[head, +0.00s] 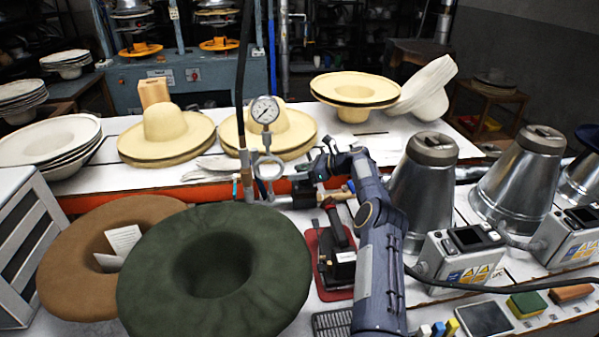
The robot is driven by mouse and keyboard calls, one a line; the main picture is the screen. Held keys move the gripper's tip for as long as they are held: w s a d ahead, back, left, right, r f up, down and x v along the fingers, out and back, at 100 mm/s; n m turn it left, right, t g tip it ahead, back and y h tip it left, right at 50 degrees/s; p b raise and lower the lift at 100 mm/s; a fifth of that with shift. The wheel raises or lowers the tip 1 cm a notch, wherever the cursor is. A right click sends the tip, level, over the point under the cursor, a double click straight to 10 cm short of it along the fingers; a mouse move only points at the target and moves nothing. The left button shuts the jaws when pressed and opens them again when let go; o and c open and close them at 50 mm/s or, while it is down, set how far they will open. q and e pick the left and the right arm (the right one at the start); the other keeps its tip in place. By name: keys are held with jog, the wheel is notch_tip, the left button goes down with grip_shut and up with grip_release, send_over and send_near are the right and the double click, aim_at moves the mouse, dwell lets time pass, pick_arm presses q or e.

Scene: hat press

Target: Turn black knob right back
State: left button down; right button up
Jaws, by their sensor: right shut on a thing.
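My right arm comes up from the bottom of the head view and bends left at its top. My right gripper (304,180) is at the pipework just right of the pressure gauge (265,110). It is shut on a small dark part there, which I take to be the black knob; the fingers and arm cover most of it, so its turn angle cannot be read. My left gripper is not in view.
A green felt hat (215,268) and a brown one (95,255) lie at the front left. Metal cones (424,180) with control boxes (462,256) stand close on the right. A red-based iron (334,262) sits beside my arm. Cream hats (166,134) fill the back table.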

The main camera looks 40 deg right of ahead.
jog(key=o, duration=1)
jog(key=b+v, duration=0.1)
jog(key=v, duration=0.6)
jog(key=shift+s+d+r, duration=0.15)
jog(key=shift+s+d, duration=0.05)
jog(key=shift+s, duration=0.1)
